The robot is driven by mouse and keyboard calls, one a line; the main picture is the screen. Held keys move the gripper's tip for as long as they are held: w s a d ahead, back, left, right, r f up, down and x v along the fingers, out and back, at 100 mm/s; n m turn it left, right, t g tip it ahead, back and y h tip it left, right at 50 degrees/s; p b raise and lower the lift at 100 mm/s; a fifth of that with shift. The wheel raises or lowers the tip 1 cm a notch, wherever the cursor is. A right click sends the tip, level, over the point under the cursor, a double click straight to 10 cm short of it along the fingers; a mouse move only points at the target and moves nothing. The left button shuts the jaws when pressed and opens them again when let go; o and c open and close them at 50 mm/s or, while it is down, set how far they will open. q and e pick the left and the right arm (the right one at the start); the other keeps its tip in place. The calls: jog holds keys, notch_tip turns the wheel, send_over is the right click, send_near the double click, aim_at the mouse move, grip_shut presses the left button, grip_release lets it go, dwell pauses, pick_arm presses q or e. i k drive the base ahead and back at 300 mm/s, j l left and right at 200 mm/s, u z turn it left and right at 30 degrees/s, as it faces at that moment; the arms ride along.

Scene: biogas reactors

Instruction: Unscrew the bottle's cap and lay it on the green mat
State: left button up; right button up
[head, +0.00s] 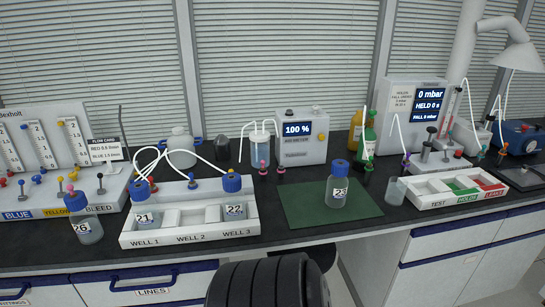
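A clear bottle (337,190) with a label reading 23 stands upright on the green mat (302,207), towards its right side. Its blue cap (340,168) sits on its neck. The rest of the mat is bare. The frames do not show which bottle the task names. Neither of my grippers is in view.
The white well rack (190,237) stands left of the mat, with tubes running to its caps. A small clear beaker (395,191) and a white sorting tray (432,200) stand at the right. A display unit (300,137) reading 100 % stands behind the mat.

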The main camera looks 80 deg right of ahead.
aim_at(336, 186)
jog(key=z, duration=3.2)
jog(key=i+j+z, duration=0.5)
jog(key=i+j, duration=0.15)
jog(key=j, duration=0.3)
